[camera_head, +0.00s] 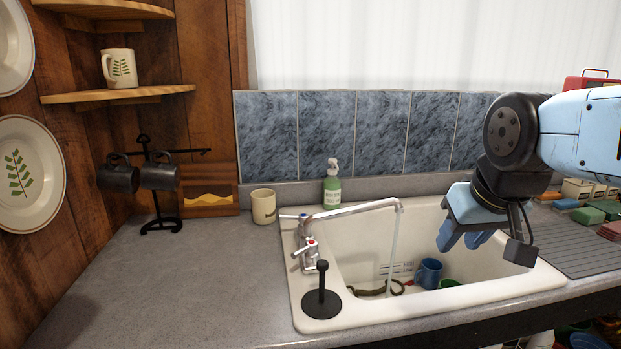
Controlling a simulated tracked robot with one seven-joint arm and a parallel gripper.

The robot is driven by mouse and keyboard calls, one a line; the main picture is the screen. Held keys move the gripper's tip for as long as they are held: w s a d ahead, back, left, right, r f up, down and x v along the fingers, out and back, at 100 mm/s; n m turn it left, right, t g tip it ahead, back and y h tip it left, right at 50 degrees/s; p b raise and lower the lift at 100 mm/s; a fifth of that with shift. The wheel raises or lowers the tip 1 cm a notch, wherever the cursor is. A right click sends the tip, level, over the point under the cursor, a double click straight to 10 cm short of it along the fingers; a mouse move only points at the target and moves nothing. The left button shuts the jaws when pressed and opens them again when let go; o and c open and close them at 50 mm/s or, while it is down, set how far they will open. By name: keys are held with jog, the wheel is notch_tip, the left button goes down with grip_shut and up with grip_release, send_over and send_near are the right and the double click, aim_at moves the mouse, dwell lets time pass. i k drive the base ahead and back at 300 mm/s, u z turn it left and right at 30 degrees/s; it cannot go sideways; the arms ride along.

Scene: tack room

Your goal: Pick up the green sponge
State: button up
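Green sponges lie on the counter right of the sink. One green block (587,215) is at the near side, and another green piece (607,208) is just behind it, partly cut off by the picture edge. I cannot tell from this view which one is the task's sponge. My gripper (461,244) hangs over the right part of the sink, pointing down, to the left of the sponges and apart from them. Its two blue fingers are spread with a gap between them, and I see nothing held.
The white sink (345,318) holds a blue mug (429,273) and a green item (449,283). Water runs from the faucet (352,209). An orange block (566,204) and a reddish stack (611,230) lie near the sponges. A soap bottle (332,188) stands behind. The left counter is mostly clear.

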aim_at(589, 216)
jog(key=u, duration=0.55)
jog(key=i, duration=0.15)
jog(key=z, duration=4.1)
jog(key=i, duration=1)
jog(key=z, duration=0.05)
